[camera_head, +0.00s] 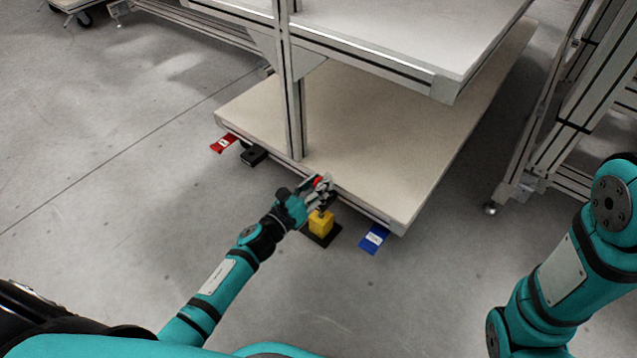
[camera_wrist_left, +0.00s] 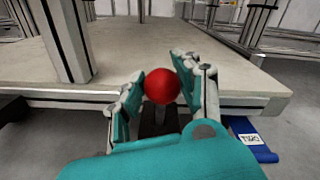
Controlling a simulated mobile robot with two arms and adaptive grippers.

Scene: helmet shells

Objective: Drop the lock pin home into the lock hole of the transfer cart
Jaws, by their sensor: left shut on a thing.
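My left gripper (camera_head: 318,187) is at the front edge of the cart's lower deck, shut on the lock pin. The pin's red ball knob (camera_wrist_left: 162,86) sits between the two fingers in the left wrist view; a bit of red also shows in the head view (camera_head: 317,182). A yellow block (camera_head: 320,223) on a black base is on the floor side just below the gripper. The transfer cart (camera_head: 400,150) has a pale lower deck. The pin's lower end and the lock hole are hidden, so I cannot tell whether the pin is in it. My right gripper is out of view.
A blue tag (camera_head: 373,239) lies right of the yellow block; it reads "TWO" in the wrist view (camera_wrist_left: 252,140). A red tag (camera_head: 223,143) and a black block (camera_head: 253,155) are farther left along the cart edge. A cart upright (camera_head: 292,120) stands behind the gripper. Floor in front is clear.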

